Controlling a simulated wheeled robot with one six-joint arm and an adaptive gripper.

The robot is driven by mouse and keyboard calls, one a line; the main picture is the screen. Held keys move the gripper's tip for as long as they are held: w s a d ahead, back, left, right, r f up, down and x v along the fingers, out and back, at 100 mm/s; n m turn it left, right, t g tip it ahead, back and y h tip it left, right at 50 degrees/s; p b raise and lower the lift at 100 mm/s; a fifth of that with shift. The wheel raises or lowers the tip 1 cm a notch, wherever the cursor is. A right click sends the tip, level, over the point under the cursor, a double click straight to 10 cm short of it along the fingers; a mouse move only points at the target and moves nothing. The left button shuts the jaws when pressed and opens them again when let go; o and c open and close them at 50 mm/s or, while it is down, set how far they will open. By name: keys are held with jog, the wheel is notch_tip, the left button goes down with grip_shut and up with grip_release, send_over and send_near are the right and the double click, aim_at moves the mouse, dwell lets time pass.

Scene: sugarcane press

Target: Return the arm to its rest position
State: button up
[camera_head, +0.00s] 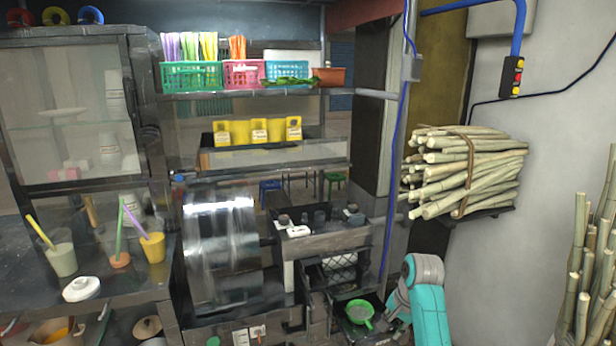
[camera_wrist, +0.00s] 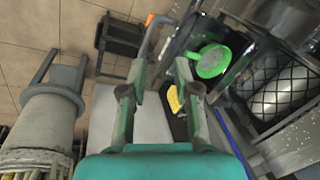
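My arm (camera_head: 428,295), teal and grey, shows at the bottom right of the head view, bent low beside the press stand. My gripper (camera_wrist: 161,68) is seen from behind in the wrist view. Its two fingers stand well apart with nothing held between them. A small yellow piece (camera_wrist: 174,99) shows in the gap, apparently lying on something lower down. A green strainer (camera_head: 360,314) sits at the foot of the press, left of my arm. It also shows in the wrist view (camera_wrist: 211,61), right of the fingers and apart from them.
The metal press drum (camera_head: 222,250) stands left of my arm. A sugarcane bundle (camera_head: 465,172) rests on a wall shelf above it, and loose canes (camera_head: 592,265) stand at the right. A stool (camera_wrist: 120,36) and a grey pedestal (camera_wrist: 48,120) stand on the tiled floor.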

jog(key=s+a+f+n+t, duration=0.1)
jog(key=s+f, duration=0.4)
jog(key=f, duration=0.4)
jog(key=s+a+f+n+t, duration=0.1)
jog(key=s+f+t, duration=0.1)
jog(key=s+f, duration=0.5)
jog(key=s+f+n+t+h, duration=0.15)
jog(key=s+f, duration=0.25)
jog(key=s, duration=0.4)
jog(key=s+f+t, duration=0.2)
jog(key=s+f, duration=0.2)
jog(key=s, duration=0.5)
jog(key=s+a+r+n+t, duration=0.1)
jog(key=s+r, duration=0.3)
jog(key=s, duration=0.5)
jog(key=s+r+n+t, duration=0.2)
jog(key=s+r, duration=0.1)
jog(key=s, duration=0.5)
jog(key=s+r+n+t, duration=0.2)
jog(key=s+r+t, duration=0.1)
jog(key=s+r, duration=0.9)
notch_tip(320, 180, up, 5)
jog(key=shift+s+a+r, duration=0.1)
jog(key=shift+s+a, duration=0.2)
jog(key=shift+n, duration=0.25)
jog(key=shift+c, duration=0.2)
